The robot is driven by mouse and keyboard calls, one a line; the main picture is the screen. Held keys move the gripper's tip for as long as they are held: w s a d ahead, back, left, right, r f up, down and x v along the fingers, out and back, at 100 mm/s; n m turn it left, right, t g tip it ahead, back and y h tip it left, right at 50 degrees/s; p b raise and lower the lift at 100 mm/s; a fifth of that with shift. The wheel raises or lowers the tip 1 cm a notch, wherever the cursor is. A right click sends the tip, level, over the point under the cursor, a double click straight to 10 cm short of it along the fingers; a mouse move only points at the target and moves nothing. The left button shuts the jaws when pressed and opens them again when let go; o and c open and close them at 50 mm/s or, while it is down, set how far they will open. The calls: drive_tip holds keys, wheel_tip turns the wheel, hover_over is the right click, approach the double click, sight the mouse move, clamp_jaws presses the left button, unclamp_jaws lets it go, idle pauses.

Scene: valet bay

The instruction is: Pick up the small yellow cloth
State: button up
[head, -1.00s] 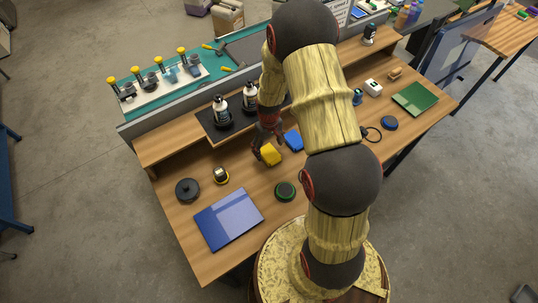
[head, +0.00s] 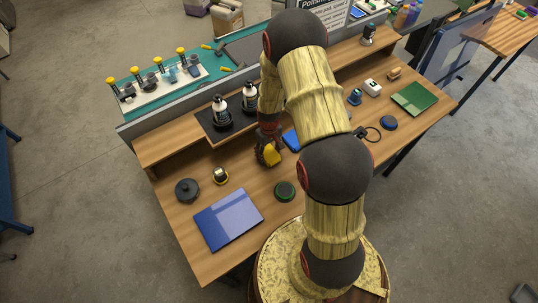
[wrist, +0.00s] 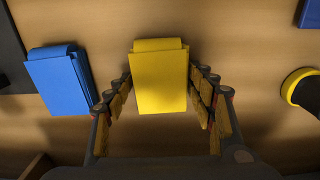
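The small yellow cloth (wrist: 160,80) is a folded block lying on the wooden table, centred in the wrist view. In the head view the cloth (head: 271,153) is partly hidden by my gripper (head: 266,150). In the wrist view my gripper (wrist: 160,108) is open, with one finger on each side of the cloth's near part. Gaps show between the fingers and the cloth. I cannot tell how far the fingertips are above the table.
A blue folded cloth (wrist: 60,80) lies left of the yellow one in the wrist view. Two bottles (head: 249,97) stand on a black mat behind.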

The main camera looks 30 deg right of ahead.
sight(270, 153)
drive_tip(key=c, duration=0.6)
drive_tip(key=shift+o, duration=0.2)
drive_tip(key=shift+r, duration=0.55)
wheel_tip(270, 153, up, 3)
drive_tip(key=shift+s+d+f, duration=0.1)
drive_tip(key=shift+s+f, duration=0.05)
drive_tip(key=s+d+r, duration=0.3)
drive_tip(key=s+r, duration=0.6)
drive_tip(key=s, duration=0.4)
drive_tip(key=shift+s, duration=0.15)
drive_tip(key=shift+r, duration=0.1)
